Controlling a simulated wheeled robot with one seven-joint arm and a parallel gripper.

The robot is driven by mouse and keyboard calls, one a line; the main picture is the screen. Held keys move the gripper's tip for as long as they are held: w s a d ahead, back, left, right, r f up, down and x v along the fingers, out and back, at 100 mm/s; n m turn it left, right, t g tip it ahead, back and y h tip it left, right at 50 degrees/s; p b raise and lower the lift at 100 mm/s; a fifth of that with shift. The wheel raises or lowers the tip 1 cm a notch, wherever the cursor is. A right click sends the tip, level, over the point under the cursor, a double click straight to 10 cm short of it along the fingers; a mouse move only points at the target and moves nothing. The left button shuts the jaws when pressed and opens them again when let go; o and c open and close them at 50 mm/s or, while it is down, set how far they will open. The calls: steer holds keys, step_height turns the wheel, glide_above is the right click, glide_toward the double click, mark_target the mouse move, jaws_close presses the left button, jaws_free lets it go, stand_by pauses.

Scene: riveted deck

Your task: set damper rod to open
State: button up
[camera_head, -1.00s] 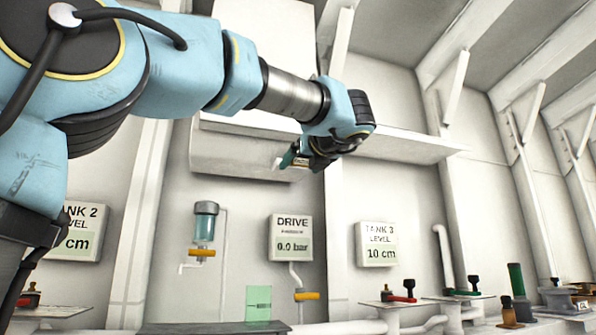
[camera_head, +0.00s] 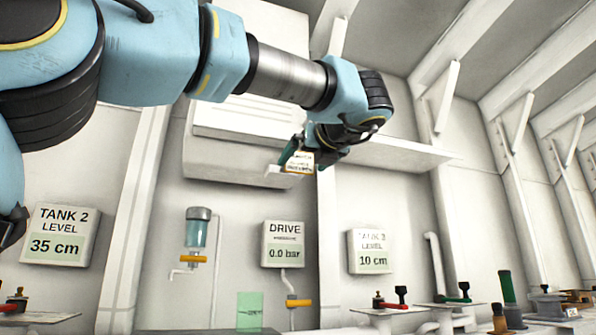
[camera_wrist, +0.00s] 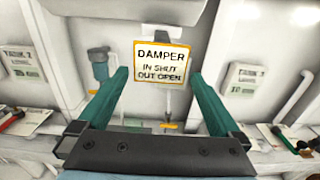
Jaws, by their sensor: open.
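The damper sign (camera_wrist: 162,62), a white plate with a yellow edge, reads "IN SHUT, OUT OPEN" in the wrist view. In the head view the sign (camera_head: 299,162) is small, beside the fingers. A pale grey piece, likely the damper rod's end (camera_wrist: 178,32), shows just above the sign; a pale bar (camera_head: 274,170) juts out left of the sign in the head view. My gripper (camera_wrist: 159,76) is open, its two green fingers on either side of the sign, with nothing held between them. Whether the fingers touch the rod cannot be told.
The white duct box (camera_head: 240,150) and a ledge (camera_head: 400,158) are close to my gripper. Below are the drive gauge (camera_head: 284,245), tank 3 gauge (camera_head: 370,251), tank 2 gauge (camera_head: 60,236) and a glass bowl filter (camera_head: 196,232). Valves with red and green handles stand lower right.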

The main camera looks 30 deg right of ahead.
steer(key=s, duration=0.4)
steer(key=shift+s+a, duration=0.3)
steer(key=shift+s, duration=0.1)
